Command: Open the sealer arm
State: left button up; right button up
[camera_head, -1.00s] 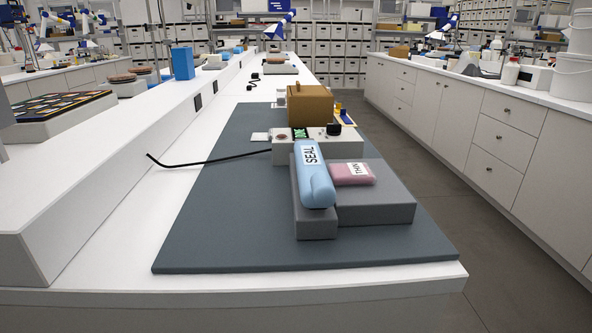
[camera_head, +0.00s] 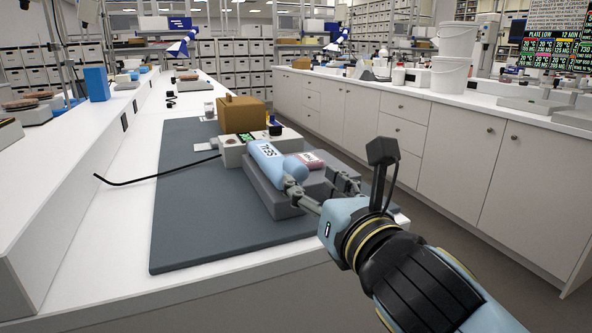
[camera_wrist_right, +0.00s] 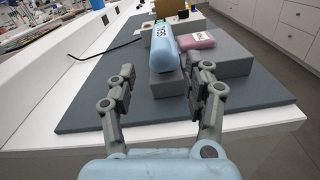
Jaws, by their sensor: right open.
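The light-blue sealer arm (camera_head: 266,157), marked SEAL, lies lowered along a narrow grey block (camera_head: 262,190) in front of the pale sealer body (camera_head: 231,153). It also shows in the right wrist view (camera_wrist_right: 164,46), ahead of the fingers. A pink packet (camera_head: 312,161) marked THIN rests on the wider grey block to the right of the arm. My right gripper (camera_head: 321,187) is open and empty at the front end of the sealer arm; one finger partly overlaps that end in the head view. In the wrist view the fingertips (camera_wrist_right: 166,75) are spread before the arm, with no clear contact. My left gripper is out of view.
A dark mat (camera_head: 190,220) lies under the sealer on the white bench. A brown box (camera_head: 242,113) stands behind it. A black cable (camera_head: 150,180) runs left from the sealer body.

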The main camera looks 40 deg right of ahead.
aim_at(303, 175)
jog(key=x, duration=0.7)
jog(key=shift+d, duration=0.1)
jog(key=shift+c, duration=0.2)
grip_shut()
